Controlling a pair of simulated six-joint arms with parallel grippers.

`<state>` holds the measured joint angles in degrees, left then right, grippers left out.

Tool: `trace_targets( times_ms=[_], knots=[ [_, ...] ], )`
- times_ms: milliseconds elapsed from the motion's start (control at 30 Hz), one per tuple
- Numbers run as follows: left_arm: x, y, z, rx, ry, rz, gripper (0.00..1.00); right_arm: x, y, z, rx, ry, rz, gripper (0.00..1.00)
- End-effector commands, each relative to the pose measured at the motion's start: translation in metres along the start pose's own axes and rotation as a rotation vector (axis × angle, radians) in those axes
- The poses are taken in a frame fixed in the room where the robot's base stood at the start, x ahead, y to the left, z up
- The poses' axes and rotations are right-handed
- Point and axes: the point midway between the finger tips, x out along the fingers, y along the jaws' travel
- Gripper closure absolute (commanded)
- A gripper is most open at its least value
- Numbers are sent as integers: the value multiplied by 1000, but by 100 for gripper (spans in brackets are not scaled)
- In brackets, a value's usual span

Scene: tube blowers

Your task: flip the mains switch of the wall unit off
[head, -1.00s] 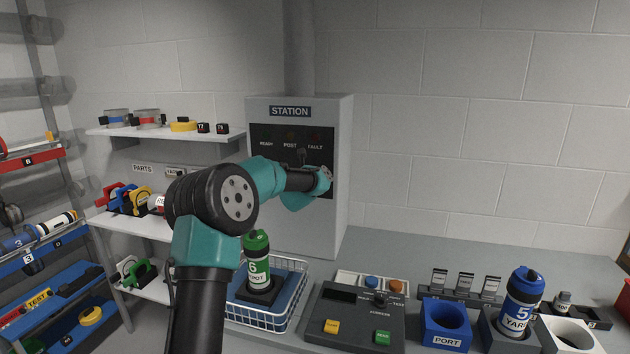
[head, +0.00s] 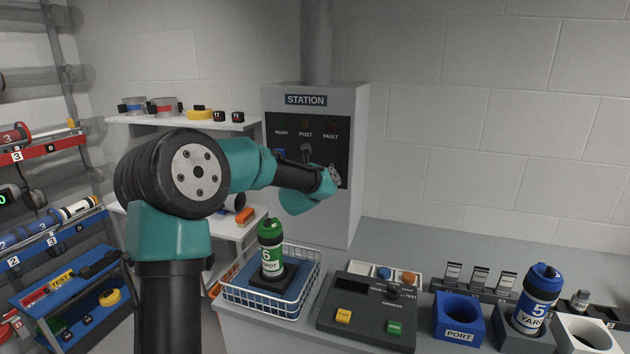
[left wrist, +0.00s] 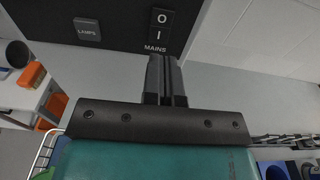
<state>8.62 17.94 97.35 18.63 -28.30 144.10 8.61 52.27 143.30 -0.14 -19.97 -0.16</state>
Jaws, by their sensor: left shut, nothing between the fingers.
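The wall unit (head: 357,160), a grey box labelled STATION, stands against the back wall with a dark front panel (head: 272,130). In the left wrist view its mains switch (left wrist: 160,31) is a black rocker marked O above I, with MAINS printed below. Which side is pressed in, I cannot tell. My left gripper (left wrist: 165,63) is shut and empty, its fingertips just below the MAINS label in that view. Whether it touches the panel is unclear. In the head view my left arm covers the panel's lower part. My right gripper is out of view.
Below the unit are a wire basket (head: 290,307) with a green bottle (head: 271,245), a dark console (head: 365,318) and a blue PORT block (head: 458,330). Shelves (head: 170,124) stand left.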

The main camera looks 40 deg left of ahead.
Motion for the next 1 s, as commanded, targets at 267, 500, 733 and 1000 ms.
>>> trace_targets(
  times_ms=[267, 500, 733, 1000],
  knots=[
    [-36, 1, 0, -1, 0, 1, 100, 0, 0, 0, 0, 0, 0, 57],
    [-40, 1, 0, 0, 0, 1, 100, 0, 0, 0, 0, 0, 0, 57],
    [-40, 1, 0, 0, 0, 1, 100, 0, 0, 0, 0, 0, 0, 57],
    [-36, -18, -10, 69, 20, -37, 100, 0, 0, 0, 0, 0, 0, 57]
  ],
)
